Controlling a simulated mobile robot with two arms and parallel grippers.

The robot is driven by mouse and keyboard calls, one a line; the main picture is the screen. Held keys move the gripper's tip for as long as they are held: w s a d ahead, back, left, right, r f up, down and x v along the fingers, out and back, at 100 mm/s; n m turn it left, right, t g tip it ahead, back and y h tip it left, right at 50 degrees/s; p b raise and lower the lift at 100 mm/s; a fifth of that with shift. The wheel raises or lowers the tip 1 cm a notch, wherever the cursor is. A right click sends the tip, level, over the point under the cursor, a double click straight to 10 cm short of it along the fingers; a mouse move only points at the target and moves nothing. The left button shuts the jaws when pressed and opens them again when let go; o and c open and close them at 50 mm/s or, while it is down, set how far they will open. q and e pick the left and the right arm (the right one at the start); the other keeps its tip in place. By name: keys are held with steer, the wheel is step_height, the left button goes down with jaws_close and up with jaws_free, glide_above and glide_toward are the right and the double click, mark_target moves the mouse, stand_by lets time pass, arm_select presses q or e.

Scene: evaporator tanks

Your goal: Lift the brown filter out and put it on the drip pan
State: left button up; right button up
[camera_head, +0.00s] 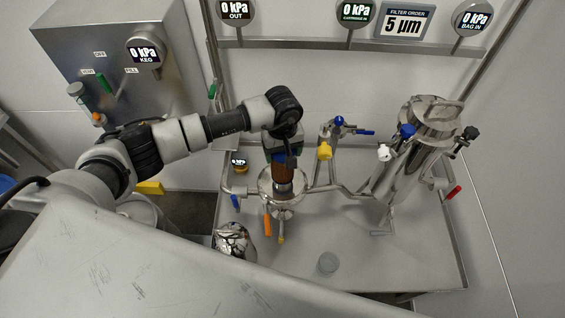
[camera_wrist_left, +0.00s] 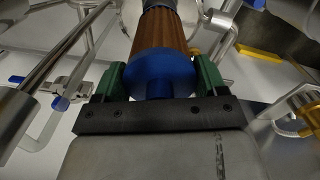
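The brown filter (camera_head: 283,173) stands upright at the round steel housing (camera_head: 270,186) in the middle of the head view. Its lower end is at the housing opening; I cannot tell how deep it sits. My left gripper (camera_head: 283,152) is above it, pointing down. In the left wrist view, the green fingers of the left gripper (camera_wrist_left: 160,84) are on both sides of the filter's blue end cap (camera_wrist_left: 160,65), closed on it. The brown body (camera_wrist_left: 158,32) extends beyond the cap. A broad steel tray-like surface (camera_head: 400,255) lies under the pipework; I see no separate drip pan. My right gripper is not in view.
A tall steel vessel (camera_head: 412,155) stands at the right. Pipes and valves with blue, yellow and orange (camera_head: 267,224) handles surround the housing. The tray's right front is mostly clear.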

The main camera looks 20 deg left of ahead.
arm_select(q)
steer(key=c, duration=0.7)
steer(key=shift+w+r, duration=0.1)
steer(key=shift+r, duration=0.05)
